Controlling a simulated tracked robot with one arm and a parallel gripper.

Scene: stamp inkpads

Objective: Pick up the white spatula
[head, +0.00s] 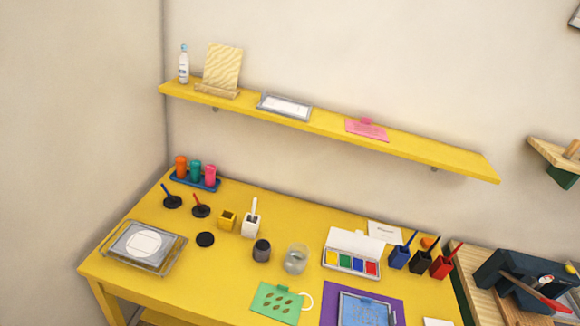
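A white spatula (254,207) stands upright in a small white square holder (251,228) on the yellow table (215,275). Only its upper part shows; its lower end is hidden inside the holder. My gripper is not in this view, so nothing shows of its fingers or of anything in them.
A yellow holder (228,219) stands left of the white one, and a dark jar (261,251) and a glass jar (296,260) stand in front. Blue (399,258), black (420,262) and red (441,267) holders stand at right. A yellow shelf (335,123) hangs above the table.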

